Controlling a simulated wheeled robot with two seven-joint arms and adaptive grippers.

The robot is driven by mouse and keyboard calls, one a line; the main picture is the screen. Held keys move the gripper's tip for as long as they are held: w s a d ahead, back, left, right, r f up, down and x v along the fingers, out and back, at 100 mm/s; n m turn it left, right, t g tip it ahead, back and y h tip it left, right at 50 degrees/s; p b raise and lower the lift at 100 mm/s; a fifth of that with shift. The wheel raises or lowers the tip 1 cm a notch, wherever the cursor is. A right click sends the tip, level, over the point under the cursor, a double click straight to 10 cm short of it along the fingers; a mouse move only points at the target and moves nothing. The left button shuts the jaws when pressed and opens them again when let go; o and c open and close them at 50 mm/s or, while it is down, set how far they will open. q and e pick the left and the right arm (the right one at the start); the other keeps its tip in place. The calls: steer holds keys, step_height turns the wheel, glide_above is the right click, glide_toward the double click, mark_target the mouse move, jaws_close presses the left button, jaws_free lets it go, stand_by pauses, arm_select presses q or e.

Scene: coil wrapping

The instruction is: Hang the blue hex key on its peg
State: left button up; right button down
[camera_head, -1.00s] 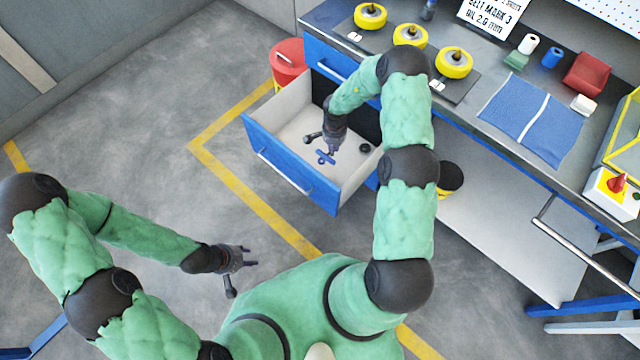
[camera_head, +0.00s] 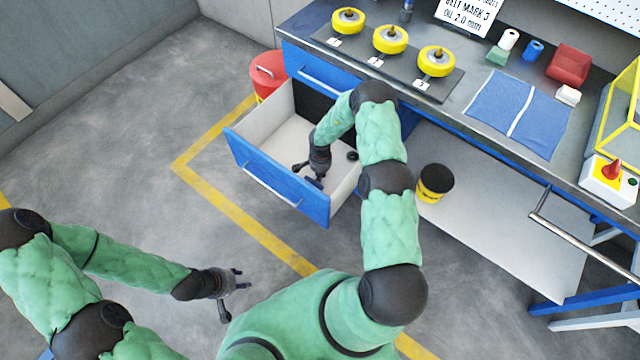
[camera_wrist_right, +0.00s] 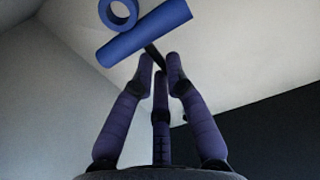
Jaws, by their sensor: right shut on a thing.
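The blue hex key (camera_wrist_right: 148,32) shows in the right wrist view as a blue bar handle with a blue ring and a dark shaft. My right gripper (camera_wrist_right: 160,70) is shut on its dark shaft, with the handle just beyond the fingertips. My left gripper (camera_head: 236,284) is open and empty above the floor at lower left. A pegboard (camera_head: 590,15) is partly visible at top right; the key's peg cannot be made out.
A small black round thing (camera_head: 352,155) lies in the drawer. The workbench (camera_head: 440,100) above bears yellow wheels (camera_head: 437,61), a blue mat (camera_head: 515,110) and a red bin (camera_head: 569,63). A red bucket (camera_head: 268,75) stands beside the drawer. Floor at left is clear.

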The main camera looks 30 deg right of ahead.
steer(key=shift+f+b, duration=0.75)
steer(key=shift+f, duration=2)
steer(key=shift+f, duration=0.15)
steer(key=c, duration=1.3)
jaws_free()
steer(key=shift+o, duration=0.2)
step_height(320, 180, up, 9)
steer(key=p, duration=0.4)
steer(key=shift+a, duration=0.1)
steer(key=shift+s+r, duration=0.1)
steer(key=shift+r, duration=0.75)
